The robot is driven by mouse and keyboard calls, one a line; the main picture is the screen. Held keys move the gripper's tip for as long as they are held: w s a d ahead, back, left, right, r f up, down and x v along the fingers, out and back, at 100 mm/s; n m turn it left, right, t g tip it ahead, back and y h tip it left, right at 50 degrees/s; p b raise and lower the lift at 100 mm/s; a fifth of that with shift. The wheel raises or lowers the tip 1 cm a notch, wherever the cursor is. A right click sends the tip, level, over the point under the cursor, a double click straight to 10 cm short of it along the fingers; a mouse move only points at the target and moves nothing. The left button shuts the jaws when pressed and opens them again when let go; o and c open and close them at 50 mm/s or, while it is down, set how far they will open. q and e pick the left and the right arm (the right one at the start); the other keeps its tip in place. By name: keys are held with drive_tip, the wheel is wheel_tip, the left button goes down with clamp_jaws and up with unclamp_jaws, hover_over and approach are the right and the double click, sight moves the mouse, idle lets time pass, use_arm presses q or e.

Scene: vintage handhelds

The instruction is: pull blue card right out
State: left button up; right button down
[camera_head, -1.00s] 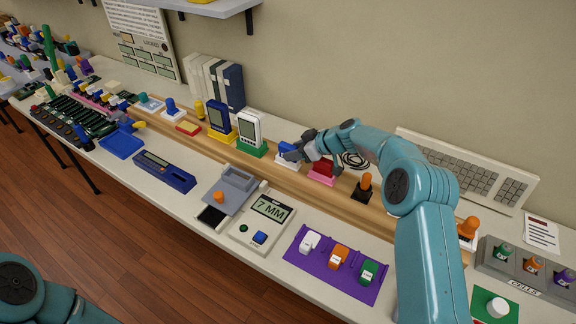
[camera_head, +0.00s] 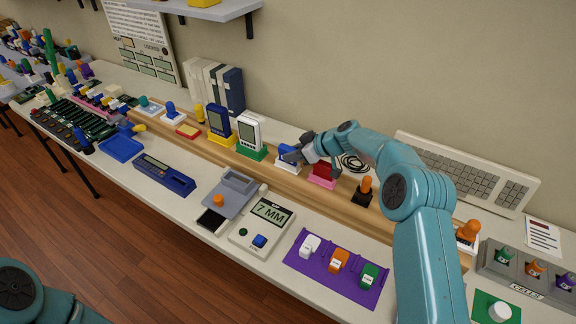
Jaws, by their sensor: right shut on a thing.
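A small blue card-like piece (camera_head: 287,154) stands at a white base (camera_head: 286,168) on the wooden strip, near the middle of the head view. My right gripper (camera_head: 298,154) reaches it from the right and is shut on it. The gripper's fingers partly cover the piece, so I cannot tell how deep it sits in the base. My left gripper is out of view; only part of my left arm shows at the lower left.
A red piece in a pink base (camera_head: 323,175) stands close right of my right gripper. A white handheld in a green base (camera_head: 252,152) stands to the left. An orange-topped black piece (camera_head: 364,188) and a keyboard (camera_head: 470,172) are further right.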

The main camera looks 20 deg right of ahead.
drive_tip(key=shift+r, duration=0.6)
drive_tip(key=shift+r, duration=0.1)
drive_tip(key=shift+r+p, duration=0.75)
drive_tip(key=shift+r, duration=1.75)
